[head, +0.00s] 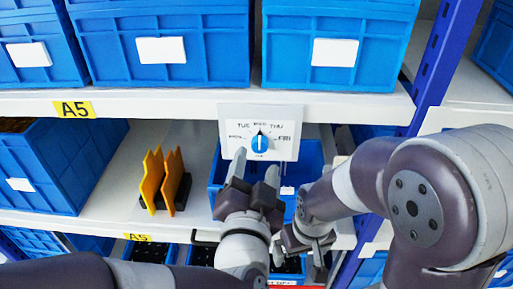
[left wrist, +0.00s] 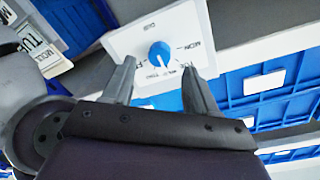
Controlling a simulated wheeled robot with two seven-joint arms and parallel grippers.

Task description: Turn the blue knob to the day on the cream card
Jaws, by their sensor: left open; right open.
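The blue knob (head: 260,143) sits on a white dial panel (head: 287,148) with day labels around its upper half. Its white mark looks roughly upright, near the top-centre label, but I cannot tell exactly. The knob also shows in the left wrist view (left wrist: 160,53), beyond and between my left fingertips. My left gripper (head: 255,171) is open and empty just below the knob, apart from it as far as I can see. My right gripper (head: 316,254) is lower right of the panel. In the left wrist view, pale cards (left wrist: 43,48) with dark print show at left; which is cream is unclear.
The panel hangs at the front of a white shelf edge (head: 180,105). Blue bins (head: 160,70) stand above, and another bin (head: 60,165) stands at left. An orange upright holder (head: 152,185) stands on the lower shelf. A blue post (head: 432,65) rises at right.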

